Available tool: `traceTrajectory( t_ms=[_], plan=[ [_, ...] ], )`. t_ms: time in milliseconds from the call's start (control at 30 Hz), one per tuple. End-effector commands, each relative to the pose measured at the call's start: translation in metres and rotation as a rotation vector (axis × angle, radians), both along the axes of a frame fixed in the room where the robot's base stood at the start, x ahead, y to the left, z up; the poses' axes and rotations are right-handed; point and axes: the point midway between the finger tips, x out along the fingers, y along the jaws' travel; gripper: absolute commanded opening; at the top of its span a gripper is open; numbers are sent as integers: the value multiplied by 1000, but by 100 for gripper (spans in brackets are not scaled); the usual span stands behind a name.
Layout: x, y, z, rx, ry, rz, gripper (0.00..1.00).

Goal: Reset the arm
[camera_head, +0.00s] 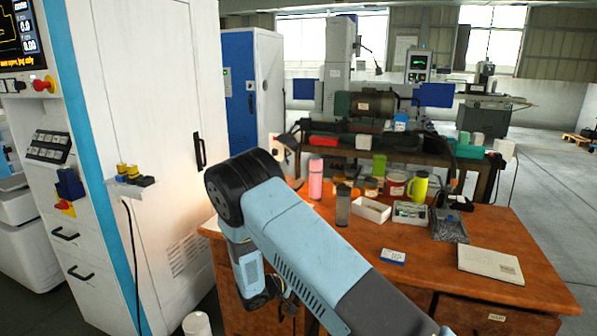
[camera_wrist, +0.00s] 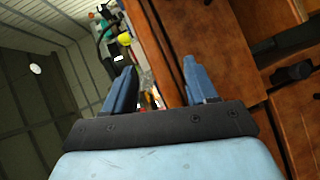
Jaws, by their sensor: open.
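My gripper (camera_wrist: 159,70) shows in the wrist view with its two blue fingers spread apart and nothing between them. In the head view my blue and black arm (camera_head: 300,240) rises from the bottom right, bends at a black joint at the upper left, and hangs down in front of the wooden desk (camera_head: 430,262). The gripper's fingers cannot be made out clearly in the head view. The wrist view is steeply tilted and shows the desk's orange wood (camera_wrist: 180,30) past the fingers.
On the desk are a pink bottle (camera_head: 315,178), a grey bottle (camera_head: 343,205), a white tray (camera_head: 371,209), a yellow-green flask (camera_head: 419,187) and a closed binder (camera_head: 490,264). A white machine cabinet (camera_head: 165,110) stands close on the left. Open floor (camera_head: 550,190) lies at the right.

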Motion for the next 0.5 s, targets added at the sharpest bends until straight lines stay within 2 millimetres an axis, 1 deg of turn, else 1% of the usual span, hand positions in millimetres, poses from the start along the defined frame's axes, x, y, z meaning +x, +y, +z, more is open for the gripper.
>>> traceTrajectory(
  t_ms=[33,100,267,500],
  plan=[
    [1,-9,18,24,10,-36,57],
    [-1,-20,38,51,32,-81,57],
    [-9,-46,82,123,82,-176,57],
    [-27,-84,142,247,153,-293,57]
  ],
)
